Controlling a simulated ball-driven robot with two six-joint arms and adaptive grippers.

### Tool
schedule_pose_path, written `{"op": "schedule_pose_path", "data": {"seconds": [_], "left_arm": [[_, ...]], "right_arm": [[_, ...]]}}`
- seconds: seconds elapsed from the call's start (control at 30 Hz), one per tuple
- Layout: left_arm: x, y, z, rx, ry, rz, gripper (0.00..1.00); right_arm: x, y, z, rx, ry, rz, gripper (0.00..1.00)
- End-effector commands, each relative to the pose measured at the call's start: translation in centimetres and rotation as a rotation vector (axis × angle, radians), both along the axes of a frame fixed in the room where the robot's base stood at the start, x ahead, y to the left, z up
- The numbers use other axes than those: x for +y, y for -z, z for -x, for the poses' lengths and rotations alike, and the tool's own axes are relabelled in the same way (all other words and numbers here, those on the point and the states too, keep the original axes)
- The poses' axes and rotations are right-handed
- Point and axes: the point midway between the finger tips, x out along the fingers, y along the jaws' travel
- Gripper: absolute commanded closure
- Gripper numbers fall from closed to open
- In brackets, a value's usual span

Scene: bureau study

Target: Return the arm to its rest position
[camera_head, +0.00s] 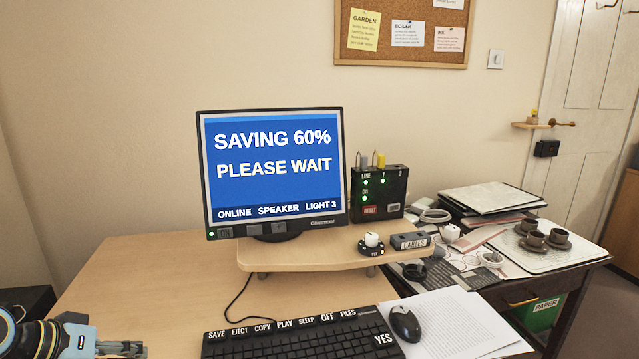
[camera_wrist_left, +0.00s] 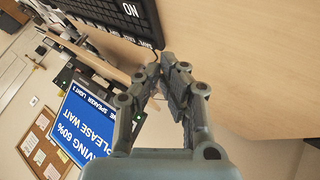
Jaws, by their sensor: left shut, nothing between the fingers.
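My left arm comes in at the lower left of the head view. My left gripper (camera_head: 122,349) is low over the desk, left of the black keyboard (camera_head: 300,338). In the left wrist view the fingers of my left gripper (camera_wrist_left: 168,62) are shut with nothing held. The keyboard (camera_wrist_left: 98,15) shows beyond the fingertips there, apart from them. My right gripper is not in view.
A mouse (camera_head: 405,323) lies on papers (camera_head: 462,318) right of the keyboard. The desk (camera_head: 150,272) left of the monitor is clear.

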Motion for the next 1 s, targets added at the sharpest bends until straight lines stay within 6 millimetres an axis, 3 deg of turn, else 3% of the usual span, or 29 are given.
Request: {"op": "schedule_pose_path", "data": {"seconds": [0.33, 0.5, 0.7, 1.0], "left_arm": [[-3.8, 0.9, 6.2, 0.061, 0.125, -0.134, 1.0], [-5.3, 0.6, 10.4, 0.1, 0.18, -0.234, 1.0], [-5.9, -0.7, 15.3, 0.149, 0.207, -0.357, 1.0], [-4.9, -4.0, 21.9, 0.227, 0.173, -0.524, 1.0]], "right_arm": [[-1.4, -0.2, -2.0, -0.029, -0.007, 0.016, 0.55], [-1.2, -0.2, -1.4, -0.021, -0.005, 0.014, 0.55], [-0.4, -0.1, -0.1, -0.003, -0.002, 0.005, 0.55], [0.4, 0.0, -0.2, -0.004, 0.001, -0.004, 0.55]]}}
